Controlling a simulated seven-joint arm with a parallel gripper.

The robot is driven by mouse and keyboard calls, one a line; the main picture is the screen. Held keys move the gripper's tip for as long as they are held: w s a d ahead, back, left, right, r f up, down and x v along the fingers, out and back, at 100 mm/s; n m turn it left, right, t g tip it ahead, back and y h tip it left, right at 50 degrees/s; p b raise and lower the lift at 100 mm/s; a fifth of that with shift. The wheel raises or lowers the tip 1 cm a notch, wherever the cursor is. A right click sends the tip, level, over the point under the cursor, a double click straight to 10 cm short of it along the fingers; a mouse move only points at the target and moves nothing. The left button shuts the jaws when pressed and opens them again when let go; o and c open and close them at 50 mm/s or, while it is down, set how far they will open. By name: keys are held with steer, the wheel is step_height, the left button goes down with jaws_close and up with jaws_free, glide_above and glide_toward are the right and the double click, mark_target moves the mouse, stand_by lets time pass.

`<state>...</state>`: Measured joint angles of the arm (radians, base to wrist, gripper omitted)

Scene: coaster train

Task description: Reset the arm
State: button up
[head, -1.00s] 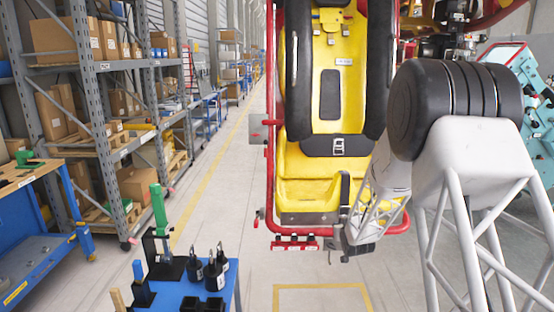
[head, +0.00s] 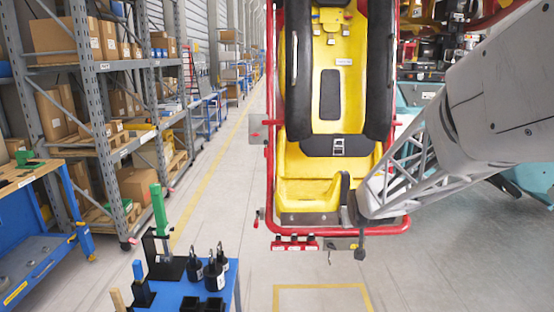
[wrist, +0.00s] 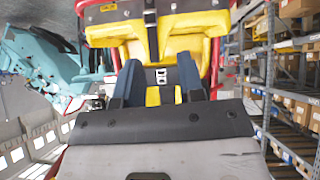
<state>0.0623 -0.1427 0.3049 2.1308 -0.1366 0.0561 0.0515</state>
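In the head view, my arm reaches in from the right and its lattice link slopes down to the lower right corner of the yellow coaster seat (head: 308,190). What looks like my gripper (head: 361,246) is small and dark at the arm's low end, beside the red frame (head: 268,190). Its fingers cannot be made out, and I see nothing clearly held. The wrist view faces the yellow seat with its belt buckle (wrist: 161,77). A bolted black strip (wrist: 165,122) and a grey surface (wrist: 165,160) fill its lower part, with no fingertips showing.
A blue table (head: 180,293) with black padlocks (head: 214,272) and a green-handled tool (head: 158,210) stands at the lower left. Shelves with boxes (head: 55,118) line the left. The aisle (head: 222,170) and the floor at the lower right (head: 440,275) are clear.

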steer(key=s+a+r+g, duration=0.1)
steer(key=s+g, duration=0.1)
steer(key=s, duration=1)
steer(key=s+a+r+g, duration=0.1)
steer(key=s+r+g, duration=0.1)
steer(key=s, duration=1.1)
steer(key=s+a+r+g, duration=0.2)
steer(key=s, duration=1.1)
steer(key=shift+s+r, duration=0.25)
stand_by(0.4)
